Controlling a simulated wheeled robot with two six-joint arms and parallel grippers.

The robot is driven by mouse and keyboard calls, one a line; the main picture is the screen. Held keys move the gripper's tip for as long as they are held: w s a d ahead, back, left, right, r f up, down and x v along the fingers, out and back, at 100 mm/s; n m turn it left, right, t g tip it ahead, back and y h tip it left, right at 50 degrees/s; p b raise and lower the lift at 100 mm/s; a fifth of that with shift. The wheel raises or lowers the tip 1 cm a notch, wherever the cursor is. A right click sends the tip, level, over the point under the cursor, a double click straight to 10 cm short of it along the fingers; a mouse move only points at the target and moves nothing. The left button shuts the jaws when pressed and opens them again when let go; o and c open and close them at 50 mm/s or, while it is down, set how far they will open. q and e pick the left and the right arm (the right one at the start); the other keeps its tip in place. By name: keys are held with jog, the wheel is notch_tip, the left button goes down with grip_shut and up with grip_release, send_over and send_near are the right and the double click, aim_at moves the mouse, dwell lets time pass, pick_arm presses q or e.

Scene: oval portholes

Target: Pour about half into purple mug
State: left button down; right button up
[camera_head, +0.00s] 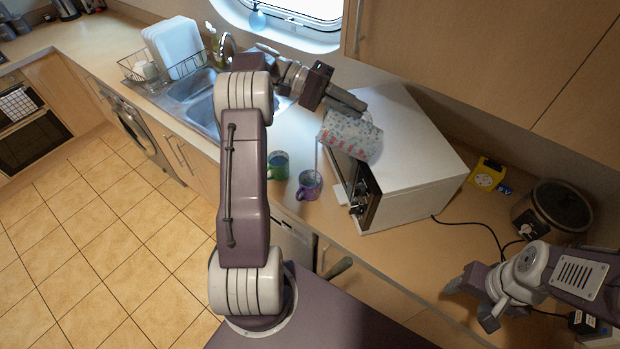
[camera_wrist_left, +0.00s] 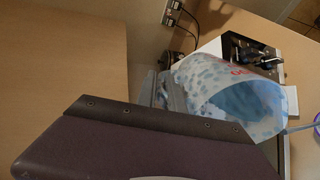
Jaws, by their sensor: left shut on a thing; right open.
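The purple mug (camera_head: 309,186) stands on the counter left of the white microwave. A green mug (camera_head: 278,165) stands just left of it and farther back. My right gripper (camera_head: 468,301) is open and empty at the lower right.
The white microwave (camera_head: 415,160) stands close to the jug. A sink (camera_head: 203,100) and a dish rack with white plates (camera_head: 175,48) are at the back left. A yellow item (camera_head: 487,174) and a dark pot (camera_head: 553,210) stand at the right. Cupboards (camera_head: 500,50) hang above.

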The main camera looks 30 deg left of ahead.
aim_at(336, 111)
pick_arm(q)
jog(key=shift+s+a+h+p, duration=0.2)
jog(key=shift+a+h+p, duration=0.3)
jog(key=shift+a, duration=0.6)
jog(key=shift+s+a+f+h+b, duration=0.15)
jog(key=shift+a+f+h+b, duration=0.25)
jog(key=shift+a+f+h, duration=0.45)
dwell(0.3)
